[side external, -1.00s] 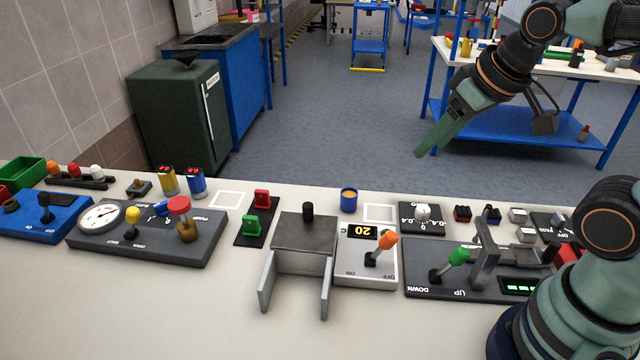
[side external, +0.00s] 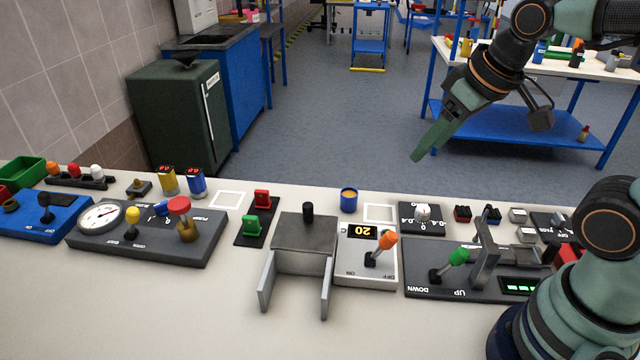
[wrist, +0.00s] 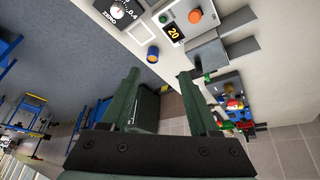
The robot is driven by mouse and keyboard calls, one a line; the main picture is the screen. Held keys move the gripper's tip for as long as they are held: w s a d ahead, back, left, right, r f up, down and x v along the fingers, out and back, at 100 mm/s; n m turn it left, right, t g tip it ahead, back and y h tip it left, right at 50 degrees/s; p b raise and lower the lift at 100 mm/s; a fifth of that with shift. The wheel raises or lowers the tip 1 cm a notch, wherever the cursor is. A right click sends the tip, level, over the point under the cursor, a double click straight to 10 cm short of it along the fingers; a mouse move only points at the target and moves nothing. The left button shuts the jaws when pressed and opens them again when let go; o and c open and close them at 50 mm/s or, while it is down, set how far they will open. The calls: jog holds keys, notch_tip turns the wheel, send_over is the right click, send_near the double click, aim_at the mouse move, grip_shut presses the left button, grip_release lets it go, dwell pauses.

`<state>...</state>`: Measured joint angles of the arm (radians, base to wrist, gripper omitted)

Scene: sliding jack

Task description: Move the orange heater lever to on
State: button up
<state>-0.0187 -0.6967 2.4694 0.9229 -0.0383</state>
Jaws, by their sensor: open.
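The orange heater lever (side external: 387,240) stands on a white heater box (side external: 366,270) with a display reading 20. Its orange tip leans to the right, and "ON" is printed near the box's front left and "OFF" near the front right. In the wrist view the orange lever tip (wrist: 195,16) and the display (wrist: 173,31) show near the top. My gripper (side external: 418,157) is up and behind the bench, well away from the lever. In the wrist view the two green fingers of my gripper (wrist: 158,75) are apart with nothing between them.
A grey metal jack with two prongs (side external: 306,240) stands directly left of the heater box. A dark panel with a green lever (side external: 458,257) is to its right. A blue cup (side external: 348,200) sits behind the box. The front of the bench (side external: 180,310) is clear.

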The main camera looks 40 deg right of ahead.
aim_at(390, 232)
jog(key=a+f+n+g, duration=0.1)
jog(key=a+f+n, duration=0.1)
jog(key=f, duration=0.3)
jog(key=a+f+n+g, duration=0.2)
jog(key=f, duration=0.4)
jog(key=a+f+n+g, duration=0.2)
jog(key=f, duration=0.3)
jog(key=shift+w+a+f+n, duration=0.15)
jog(key=shift+w+f+n, duration=0.2)
jog(key=shift+w+n, duration=0.05)
grip_shut()
dwell(1.1)
